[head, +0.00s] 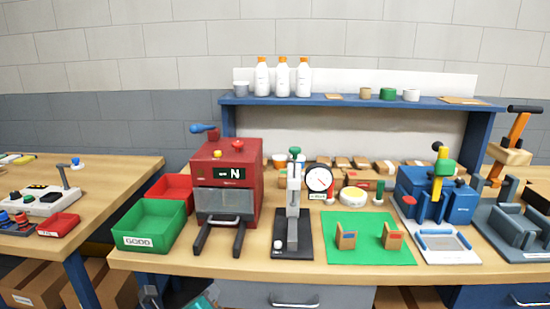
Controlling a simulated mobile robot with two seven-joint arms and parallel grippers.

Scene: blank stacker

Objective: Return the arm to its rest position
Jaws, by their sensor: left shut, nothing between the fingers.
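My left gripper (152,296) shows only in part at the bottom edge of the head view, left of the middle. It is low, in front of the workbench (190,262) and below its top. It is shut and holds nothing. Most of its arm is cut off by the picture's edge. My right gripper is not in view.
On the bench stand a green GOOD bin (150,224), a red bin (172,187), a red machine (228,185), a dial gauge stand (293,215), a green mat (366,252) with two tan blocks, and a blue press (437,195). A side table (110,172) stands left.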

